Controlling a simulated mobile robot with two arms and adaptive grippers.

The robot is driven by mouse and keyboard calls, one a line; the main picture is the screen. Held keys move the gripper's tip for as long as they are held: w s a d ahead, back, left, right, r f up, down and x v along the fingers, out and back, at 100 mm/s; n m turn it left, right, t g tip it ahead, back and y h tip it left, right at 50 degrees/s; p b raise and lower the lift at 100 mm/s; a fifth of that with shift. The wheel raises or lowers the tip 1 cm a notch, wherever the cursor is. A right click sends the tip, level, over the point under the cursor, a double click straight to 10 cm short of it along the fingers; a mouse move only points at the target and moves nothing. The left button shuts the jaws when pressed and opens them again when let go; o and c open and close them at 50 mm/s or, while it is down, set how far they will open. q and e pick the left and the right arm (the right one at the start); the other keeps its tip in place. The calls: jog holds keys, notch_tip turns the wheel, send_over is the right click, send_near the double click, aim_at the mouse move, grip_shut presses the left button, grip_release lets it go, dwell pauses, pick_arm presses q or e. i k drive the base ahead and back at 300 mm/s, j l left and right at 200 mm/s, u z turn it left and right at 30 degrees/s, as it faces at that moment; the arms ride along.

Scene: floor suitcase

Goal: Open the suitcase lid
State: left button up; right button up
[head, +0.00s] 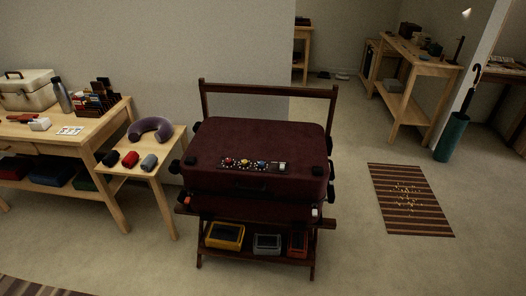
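A dark red suitcase (250,158) lies flat on a dark wooden luggage rack (269,88) in the middle of the head view. Its lid appears closed. A dark carry handle (250,188) shows on its front side. A strip with several small coloured round pieces (244,163) lies on the top. Black fittings sit at the corners and sides of the suitcase. Neither of my grippers shows in the head view.
The rack's lower shelf holds a yellow tray (224,236), a grey one and a red one. A small table (172,160) with a purple neck pillow (150,129) stands close on the left. A striped mat (410,199) lies right. Floor in front is clear.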

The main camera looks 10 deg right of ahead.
aim_at(304, 149)
jog(key=k+l, duration=0.7)
jog(key=k, duration=0.2)
jog(key=i+l, duration=0.7)
